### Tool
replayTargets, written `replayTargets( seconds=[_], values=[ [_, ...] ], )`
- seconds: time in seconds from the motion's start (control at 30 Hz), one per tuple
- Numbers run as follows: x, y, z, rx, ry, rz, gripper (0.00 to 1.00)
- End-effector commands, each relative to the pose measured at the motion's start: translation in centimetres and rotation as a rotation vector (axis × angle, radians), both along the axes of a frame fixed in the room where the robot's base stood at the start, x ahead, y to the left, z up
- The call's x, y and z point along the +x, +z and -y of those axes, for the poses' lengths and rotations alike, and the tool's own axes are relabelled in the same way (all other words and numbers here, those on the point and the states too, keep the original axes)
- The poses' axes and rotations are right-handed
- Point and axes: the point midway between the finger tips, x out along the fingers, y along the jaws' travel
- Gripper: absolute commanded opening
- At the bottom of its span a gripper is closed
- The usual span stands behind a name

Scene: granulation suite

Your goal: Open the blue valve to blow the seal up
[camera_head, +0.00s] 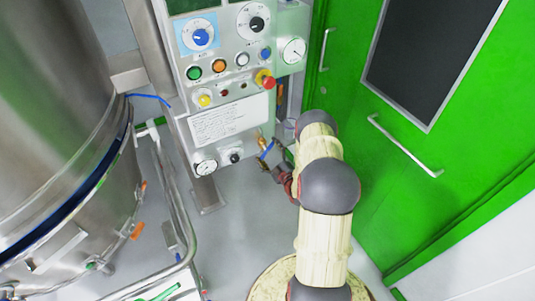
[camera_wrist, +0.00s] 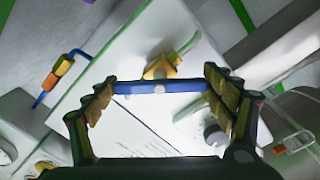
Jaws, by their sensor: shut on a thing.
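The blue valve has a brass body and a flat blue handle (camera_wrist: 145,87). In the head view its handle (camera_head: 266,149) shows at the lower right edge of the control panel. My gripper (camera_wrist: 162,92) is shut on the blue handle, with one finger at each end of it in the wrist view. The brass body (camera_wrist: 161,68) lies just beyond the handle. In the head view my gripper (camera_head: 274,159) is small and partly hidden by my arm.
The control panel (camera_head: 228,122) carries dials, buttons, a red emergency stop (camera_head: 265,79) and gauges. A large steel vessel (camera_head: 60,110) with a pipe frame stands left. A green door (camera_head: 350,130) with a handle (camera_head: 405,147) is right. Grey floor lies below the panel.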

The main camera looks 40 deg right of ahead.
Motion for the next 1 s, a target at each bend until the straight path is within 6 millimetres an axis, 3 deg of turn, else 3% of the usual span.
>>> replayTargets(
  seconds=[0.6, 1.0],
  values=[
    [0.05, -0.17, -0.05, -0.517, 0.002, -0.123, 0.57],
    [0.04, -0.06, -0.09, -0.666, 0.002, -0.160, 0.57]
  ],
)
